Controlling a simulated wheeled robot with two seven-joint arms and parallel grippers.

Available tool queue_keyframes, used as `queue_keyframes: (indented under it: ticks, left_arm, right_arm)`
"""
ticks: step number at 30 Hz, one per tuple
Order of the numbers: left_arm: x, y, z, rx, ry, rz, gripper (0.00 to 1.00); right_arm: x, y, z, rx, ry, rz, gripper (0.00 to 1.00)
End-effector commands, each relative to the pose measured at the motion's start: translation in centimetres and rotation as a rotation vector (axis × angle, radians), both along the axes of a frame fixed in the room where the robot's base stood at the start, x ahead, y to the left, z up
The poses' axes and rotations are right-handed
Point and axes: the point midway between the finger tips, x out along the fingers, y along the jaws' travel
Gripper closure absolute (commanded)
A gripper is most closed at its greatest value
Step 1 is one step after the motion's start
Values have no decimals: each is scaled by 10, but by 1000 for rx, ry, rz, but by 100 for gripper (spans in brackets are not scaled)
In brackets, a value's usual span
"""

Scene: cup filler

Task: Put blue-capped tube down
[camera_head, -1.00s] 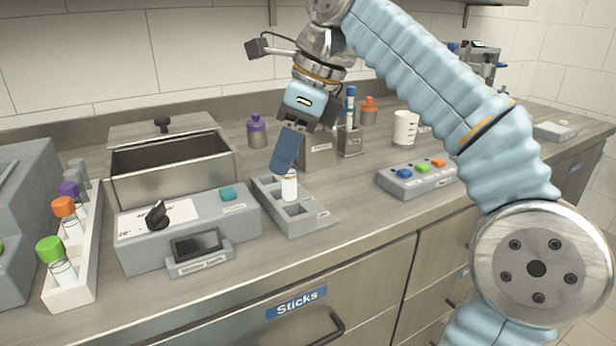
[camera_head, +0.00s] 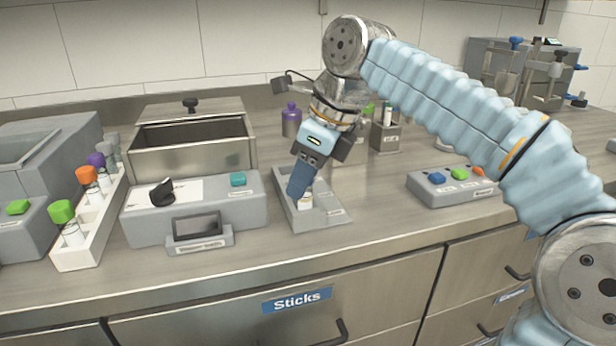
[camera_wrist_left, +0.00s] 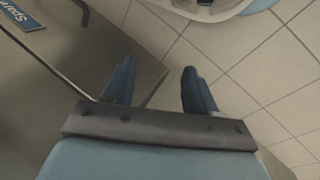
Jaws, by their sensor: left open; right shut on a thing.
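My right gripper (camera_head: 301,188) points down over the small grey slotted holder (camera_head: 328,216) in the head view. It is shut on a tube (camera_head: 306,203), whose white lower part shows just below the blue fingers. The tube's cap is hidden by the fingers, so I cannot see its colour. The tube's lower end is at one of the holder's slots; whether it rests on the bottom I cannot tell. My left gripper (camera_wrist_left: 158,88) is open and empty in the left wrist view, above the tiled floor beside the cabinet.
Left of the holder are a grey dial box (camera_head: 190,213), an open metal basin (camera_head: 190,155) and a white rack (camera_head: 85,245) with several capped tubes. Right is a button box (camera_head: 455,190). A purple bottle (camera_head: 291,122) stands behind.

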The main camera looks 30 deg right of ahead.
Motion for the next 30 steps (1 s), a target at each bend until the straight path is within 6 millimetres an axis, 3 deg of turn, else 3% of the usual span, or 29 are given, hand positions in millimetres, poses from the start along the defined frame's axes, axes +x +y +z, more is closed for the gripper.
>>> queue_keyframes:
  ticks: [1, 2, 6, 17, 27, 30]
  left_arm:
    - [0, 0, 0, 0, 0, 0, 43]
    - [0, 0, 0, 0, 0, 0, 43]
    - [0, 0, 0, 0, 0, 0, 43]
    - [0, 0, 2, 0, 0, 0, 43]
    - [0, -1, 22, -2, 0, -4, 43]
    - [0, -1, 18, -2, 0, -4, 43]
  right_arm:
    - [0, 0, 0, 0, 0, 0, 100]
    - [0, 0, 0, 0, 0, 0, 65]
    - [0, 0, 0, 1, -1, 0, 44]
    - [-1, -1, 7, 1, -3, 0, 44]
    - [-21, -18, 76, 1, -4, -2, 44]
    - [-26, -23, 91, 2, -4, 0, 44]
